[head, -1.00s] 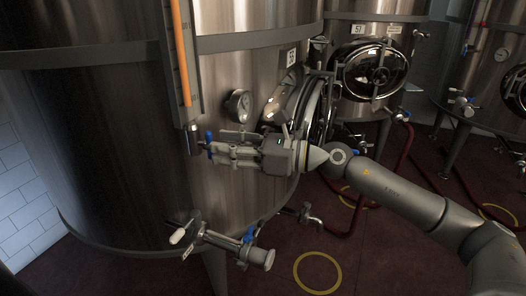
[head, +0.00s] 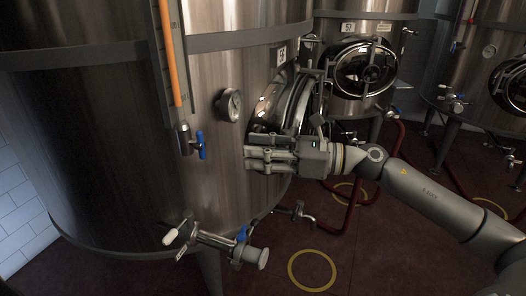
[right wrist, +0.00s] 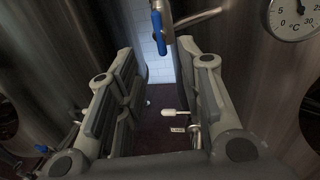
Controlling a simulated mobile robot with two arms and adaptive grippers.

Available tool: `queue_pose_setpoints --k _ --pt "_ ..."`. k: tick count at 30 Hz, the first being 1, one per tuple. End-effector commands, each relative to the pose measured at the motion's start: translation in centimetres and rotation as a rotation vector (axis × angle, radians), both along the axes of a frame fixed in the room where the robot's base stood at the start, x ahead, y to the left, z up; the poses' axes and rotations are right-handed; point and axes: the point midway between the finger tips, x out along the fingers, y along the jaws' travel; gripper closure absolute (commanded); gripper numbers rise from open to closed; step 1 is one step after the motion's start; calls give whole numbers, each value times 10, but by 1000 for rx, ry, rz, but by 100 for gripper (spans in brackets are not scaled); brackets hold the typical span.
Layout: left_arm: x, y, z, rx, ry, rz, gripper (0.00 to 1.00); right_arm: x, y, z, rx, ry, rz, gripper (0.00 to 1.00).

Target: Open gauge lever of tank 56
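Tank 56 is the large steel tank (head: 110,150) filling the left of the head view, with a small number label (head: 282,54). Its gauge is a vertical sight tube with an orange column (head: 168,55). At the tube's foot is a small valve (head: 183,138) with a blue gauge lever (head: 201,146), whose handle hangs roughly vertical. My right gripper (head: 249,158) is to the right of the lever, apart from it, pointing left. In the right wrist view its fingers (right wrist: 157,62) are spread and empty, with the blue lever (right wrist: 157,32) ahead between the tips. My left gripper is not in view.
A round dial thermometer (head: 229,105) and a round manway door (head: 292,105) sit on the tank near my right gripper. A lower outlet valve (head: 218,241) sticks out below. Tank 57 (head: 365,70) and red hoses (head: 354,205) are behind on the right.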

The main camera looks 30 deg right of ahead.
Motion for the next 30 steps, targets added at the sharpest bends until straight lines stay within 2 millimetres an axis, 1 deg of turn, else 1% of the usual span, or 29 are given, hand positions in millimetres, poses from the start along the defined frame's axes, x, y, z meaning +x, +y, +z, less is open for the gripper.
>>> queue_pose_setpoints --k 8,24,26,28,29,30 --pt "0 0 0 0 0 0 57 -5 -6 0 -1 0 1 65" --pt "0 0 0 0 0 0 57 -4 -7 -1 5 4 -4 65" --pt "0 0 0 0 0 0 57 0 -13 -5 35 24 -21 65" --pt "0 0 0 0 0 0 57 11 -28 -17 116 76 -68 65" --pt "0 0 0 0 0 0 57 18 -38 -25 166 110 -96 65" --pt "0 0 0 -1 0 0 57 27 -53 -39 246 164 -142 65"
